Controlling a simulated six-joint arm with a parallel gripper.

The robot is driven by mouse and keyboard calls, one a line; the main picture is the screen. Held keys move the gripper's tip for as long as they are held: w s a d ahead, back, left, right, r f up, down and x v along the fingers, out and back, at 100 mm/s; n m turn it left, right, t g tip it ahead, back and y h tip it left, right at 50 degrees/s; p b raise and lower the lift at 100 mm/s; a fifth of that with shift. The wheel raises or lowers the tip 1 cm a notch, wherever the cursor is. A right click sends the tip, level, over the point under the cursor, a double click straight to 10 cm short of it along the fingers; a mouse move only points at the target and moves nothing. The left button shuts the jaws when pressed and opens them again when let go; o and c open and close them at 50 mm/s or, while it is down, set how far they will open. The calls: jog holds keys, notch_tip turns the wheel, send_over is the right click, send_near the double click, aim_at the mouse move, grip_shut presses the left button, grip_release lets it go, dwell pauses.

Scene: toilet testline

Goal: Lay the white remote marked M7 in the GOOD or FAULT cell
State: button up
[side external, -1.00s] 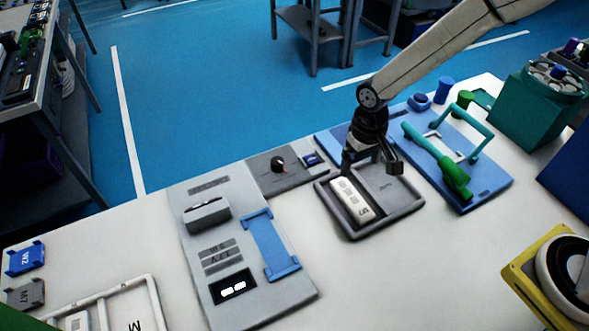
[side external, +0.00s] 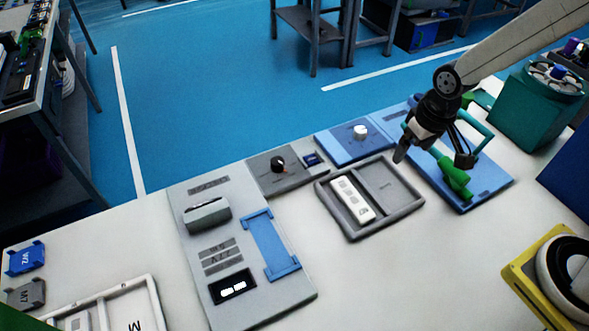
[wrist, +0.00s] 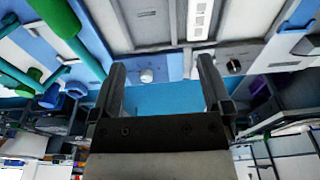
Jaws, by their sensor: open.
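The white remote (side external: 352,199) lies in the left cell of a grey two-cell tray (side external: 397,213) in the side view. It also shows upside down at the top of the wrist view (wrist: 198,20). The right cell is empty. I cannot read the remote's mark or the cell labels clearly. My gripper (side external: 432,158) is open and empty, above and to the right of the tray, near the blue board with the green-handled tool. Its two fingers are spread apart in the wrist view (wrist: 162,80), with nothing between them.
A blue board (side external: 483,186) holds a green tool (side external: 455,178) and a teal frame right of the tray. A grey panel (side external: 230,262) with a blue cradle (side external: 270,246) stands to the left. A blue plate with a white knob (side external: 360,131) is behind.

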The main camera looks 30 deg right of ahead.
jog(key=s+d+r+t, duration=0.1)
jog(key=s+d+r, duration=0.1)
jog(key=s+d, duration=0.2)
jog(key=shift+s, duration=0.8)
jog(key=shift+c, duration=0.2)
dwell(0.3)
